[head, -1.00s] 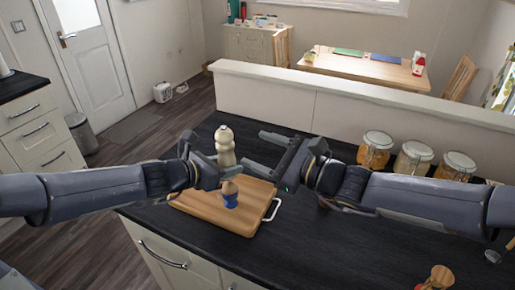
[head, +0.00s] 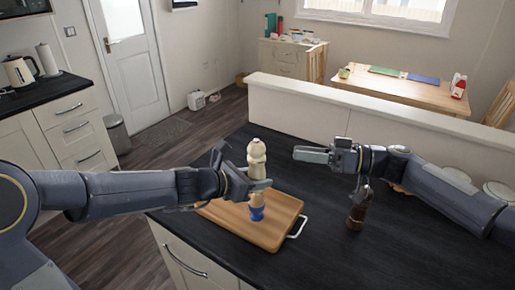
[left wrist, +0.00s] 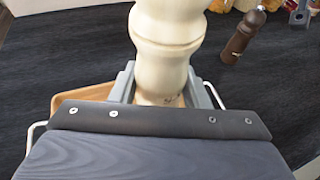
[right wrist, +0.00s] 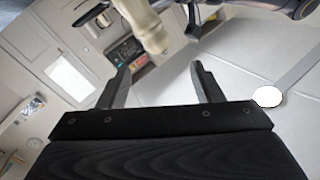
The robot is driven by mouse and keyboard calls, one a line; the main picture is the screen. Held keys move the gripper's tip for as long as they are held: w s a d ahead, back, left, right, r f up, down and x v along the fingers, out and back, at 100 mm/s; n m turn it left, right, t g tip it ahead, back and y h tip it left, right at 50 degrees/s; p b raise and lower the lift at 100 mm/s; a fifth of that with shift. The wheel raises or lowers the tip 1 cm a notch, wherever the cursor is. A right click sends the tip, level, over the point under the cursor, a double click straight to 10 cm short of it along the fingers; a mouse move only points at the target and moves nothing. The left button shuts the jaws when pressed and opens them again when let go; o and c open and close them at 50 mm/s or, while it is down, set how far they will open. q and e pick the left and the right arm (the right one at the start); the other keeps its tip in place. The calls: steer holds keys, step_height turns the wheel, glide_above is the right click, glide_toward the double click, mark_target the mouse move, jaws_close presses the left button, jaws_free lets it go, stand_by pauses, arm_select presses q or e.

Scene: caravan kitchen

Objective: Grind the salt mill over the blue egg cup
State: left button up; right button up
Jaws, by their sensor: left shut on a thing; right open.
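The cream salt mill (head: 257,152) is upright above the wooden board, over the blue egg cup (head: 257,212). The egg cup stands on the board with a brown egg (head: 257,198) in it. My left gripper (head: 258,184) is shut on the lower part of the salt mill; the left wrist view shows the mill (left wrist: 167,45) between the fingers. The egg cup is hidden in that view. My right gripper (head: 308,153) is open and empty, to the right of the mill and apart from it. The right wrist view shows the mill (right wrist: 148,28) beyond its spread fingers (right wrist: 160,85).
The wooden board (head: 285,212) with a metal handle lies on the dark counter (head: 330,255). A dark brown mill (head: 356,212) stands right of the board, below my right arm. A low white wall (head: 380,125) bounds the counter's back.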

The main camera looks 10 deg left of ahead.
mark_target(257, 148)
steer(key=shift+n, duration=0.5)
steer(key=a, duration=1.1)
steer(key=shift+w+a+f, duration=0.15)
steer(key=shift+w+a, duration=0.05)
steer(key=shift+a, duration=0.1)
steer(key=c, duration=1)
steer(key=shift+m+t, duration=0.3)
steer(key=shift+t, duration=0.2)
